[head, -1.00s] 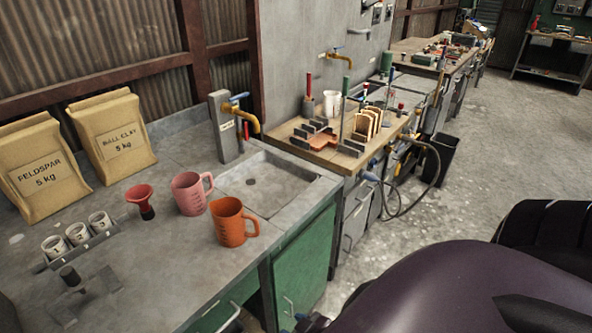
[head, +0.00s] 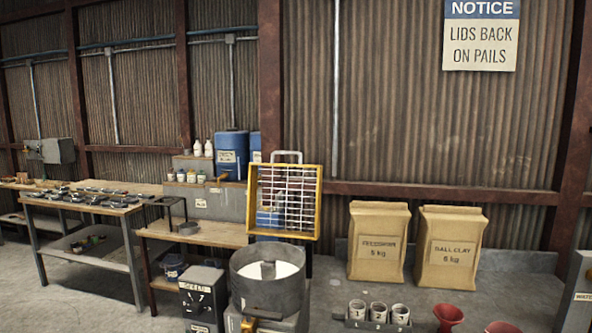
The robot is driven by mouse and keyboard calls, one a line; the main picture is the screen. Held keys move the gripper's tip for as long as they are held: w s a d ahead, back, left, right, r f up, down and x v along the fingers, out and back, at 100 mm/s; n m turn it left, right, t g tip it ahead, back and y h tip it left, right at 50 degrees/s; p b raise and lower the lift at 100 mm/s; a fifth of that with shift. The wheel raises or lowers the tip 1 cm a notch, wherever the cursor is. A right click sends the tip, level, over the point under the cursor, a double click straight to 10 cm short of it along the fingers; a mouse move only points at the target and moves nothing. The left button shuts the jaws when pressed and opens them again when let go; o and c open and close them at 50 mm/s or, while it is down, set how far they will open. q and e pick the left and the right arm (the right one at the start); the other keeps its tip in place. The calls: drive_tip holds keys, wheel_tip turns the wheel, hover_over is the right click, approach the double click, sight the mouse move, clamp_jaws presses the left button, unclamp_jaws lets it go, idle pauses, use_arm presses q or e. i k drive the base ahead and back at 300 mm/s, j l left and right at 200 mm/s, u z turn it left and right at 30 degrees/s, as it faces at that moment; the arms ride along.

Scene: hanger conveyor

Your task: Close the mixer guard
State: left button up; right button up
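The mixer guard (head: 250,201) is a yellow-framed wire grid with a pale handle on its top edge. It stands raised, roughly upright, behind the mixer bowl. The mixer bowl (head: 268,292) is a round grey metal drum, open at the top, with pale material and a central post inside. A dark control box (head: 203,291) with a dial stands just left of the bowl. Neither of my grippers shows in the head view.
Two tan sacks (head: 378,241) stand against the corrugated wall on the grey counter. A rack of white cups (head: 378,313) and a red funnel (head: 448,314) are at the front of it. A wooden bench (head: 207,234) with blue containers is behind left. Floor shows at far left.

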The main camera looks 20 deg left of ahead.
sight(252, 194)
drive_tip(key=k+j+z, duration=0.1)
drive_tip(key=j, duration=0.4)
drive_tip(key=j+z, duration=0.1)
drive_tip(key=j, duration=0.4)
drive_tip(key=k+j+z, duration=0.1)
drive_tip(key=j, duration=0.4)
drive_tip(key=j+z, duration=0.15)
drive_tip(key=j, duration=0.25)
drive_tip(key=k+j+z, duration=0.15)
drive_tip(key=j, duration=0.3)
drive_tip(key=j+z, duration=0.15)
drive_tip(key=j, duration=0.25)
drive_tip(key=k+j+z, duration=0.2)
drive_tip(key=j, duration=0.2)
drive_tip(key=j+z, duration=0.3)
drive_tip(key=j, duration=0.55)
drive_tip(key=j+z, duration=0.25)
drive_tip(key=j, duration=0.6)
drive_tip(key=j+z, duration=0.3)
drive_tip(key=j, duration=0.55)
drive_tip(key=i+j, duration=0.4)
drive_tip(key=j, duration=0.2)
